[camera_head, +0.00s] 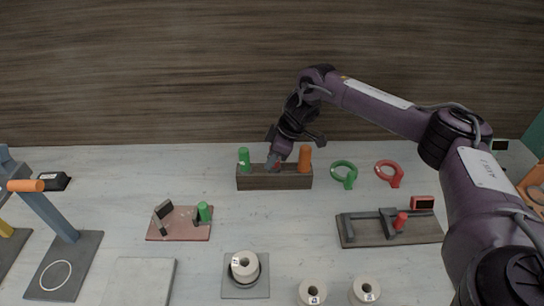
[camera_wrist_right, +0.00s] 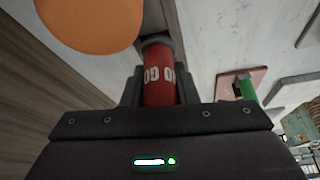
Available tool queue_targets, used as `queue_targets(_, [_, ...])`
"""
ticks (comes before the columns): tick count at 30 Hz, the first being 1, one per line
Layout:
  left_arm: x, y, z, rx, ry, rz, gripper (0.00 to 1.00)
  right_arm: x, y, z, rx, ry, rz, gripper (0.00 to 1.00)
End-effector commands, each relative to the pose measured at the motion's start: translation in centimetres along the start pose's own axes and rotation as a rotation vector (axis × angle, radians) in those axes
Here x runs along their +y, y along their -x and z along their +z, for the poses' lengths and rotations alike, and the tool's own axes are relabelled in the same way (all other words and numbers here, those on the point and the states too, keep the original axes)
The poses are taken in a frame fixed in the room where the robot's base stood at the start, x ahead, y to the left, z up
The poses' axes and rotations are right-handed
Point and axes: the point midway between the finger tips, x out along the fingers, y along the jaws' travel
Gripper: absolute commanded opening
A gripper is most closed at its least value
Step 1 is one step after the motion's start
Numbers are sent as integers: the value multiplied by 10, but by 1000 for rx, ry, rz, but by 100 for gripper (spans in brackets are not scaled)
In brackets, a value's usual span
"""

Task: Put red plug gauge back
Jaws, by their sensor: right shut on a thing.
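My right gripper (camera_head: 275,163) is over the middle of the dark wooden rack (camera_head: 250,184), between a green plug (camera_head: 244,159) and an orange plug (camera_head: 305,158) standing in it. In the right wrist view, my right gripper (camera_wrist_right: 160,92) is shut on the red plug gauge (camera_wrist_right: 160,75), which has white lettering reading GO. The gauge's far end meets a dark grey part; I cannot tell how deep it sits in the rack. In the head view the gripper mostly hides the gauge. The orange plug (camera_wrist_right: 90,20) looms close by in the wrist view. My left gripper is out of view.
A green ring gauge (camera_head: 344,171) and a red ring gauge (camera_head: 389,171) lie right of the rack. A pink plate (camera_head: 165,228) with a green cylinder (camera_head: 204,212) and a dark fixture board (camera_head: 365,234) with a red cylinder (camera_head: 401,220) lie nearer. White spools stand in front.

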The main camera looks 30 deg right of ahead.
Motion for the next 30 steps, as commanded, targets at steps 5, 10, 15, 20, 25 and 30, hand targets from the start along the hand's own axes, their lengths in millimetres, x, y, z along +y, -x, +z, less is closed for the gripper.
queue_targets(5, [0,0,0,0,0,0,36,0,-5,2,1,1,0,0])
queue_targets(10, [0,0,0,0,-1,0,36,0,-6,2,0,1,0,41])
queue_targets(15, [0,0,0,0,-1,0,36,0,-6,2,0,0,0,48])
queue_targets(20, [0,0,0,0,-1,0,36,0,-5,2,0,0,0,48])
queue_targets(25, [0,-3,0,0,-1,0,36,1,7,0,1,-1,2,48])
queue_targets(30, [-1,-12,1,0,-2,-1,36,1,41,0,3,1,4,48])
